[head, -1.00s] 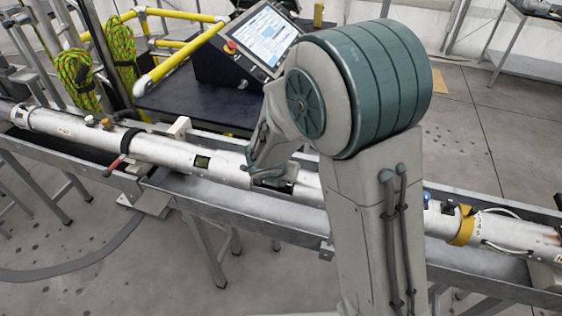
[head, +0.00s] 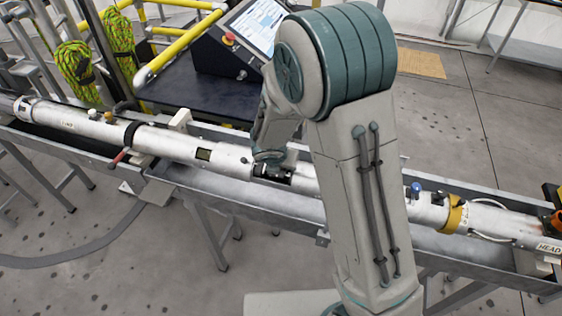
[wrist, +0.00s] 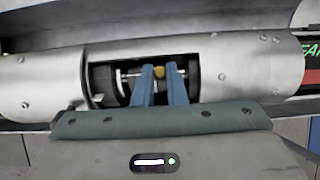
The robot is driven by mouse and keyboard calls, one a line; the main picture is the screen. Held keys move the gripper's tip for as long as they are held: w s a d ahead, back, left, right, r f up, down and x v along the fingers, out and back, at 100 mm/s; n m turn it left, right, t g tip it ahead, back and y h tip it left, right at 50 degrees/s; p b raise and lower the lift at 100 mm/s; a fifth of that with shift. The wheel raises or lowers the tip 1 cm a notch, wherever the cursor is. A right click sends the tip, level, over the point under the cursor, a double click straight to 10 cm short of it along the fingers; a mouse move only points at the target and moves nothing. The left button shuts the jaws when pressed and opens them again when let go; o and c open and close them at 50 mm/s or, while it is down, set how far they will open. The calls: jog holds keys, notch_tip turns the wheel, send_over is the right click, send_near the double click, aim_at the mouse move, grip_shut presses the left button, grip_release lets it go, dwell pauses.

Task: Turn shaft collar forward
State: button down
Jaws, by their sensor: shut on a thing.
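A long silver tube lies in a metal trough and has a cut-out window (head: 274,172). In the wrist view, the window (wrist: 105,80) shows dark round parts and a thin bright rod inside. The shaft collar appears to be in there, with a small brass-coloured knob (wrist: 158,71) showing between my fingertips. My gripper (wrist: 160,74) reaches into the window with two blue fingers close together, shut on this knob. In the head view my gripper (head: 268,160) is at the window, its fingertips largely hidden. The collar's full outline is hidden by the fingers and tube wall.
The trough (head: 240,190) runs under the tube. Behind it stands a console (head: 245,40) with a screen and yellow rails (head: 180,50). A red-handled lever (head: 118,158) and a yellow band (head: 454,215) sit along the tube.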

jog(key=c, duration=1.5)
grip_release()
jog(key=v, duration=1.3)
jog(key=shift+s+a+r, duration=0.1)
jog(key=shift+s+r, duration=0.15)
jog(key=shift+r, duration=0.05)
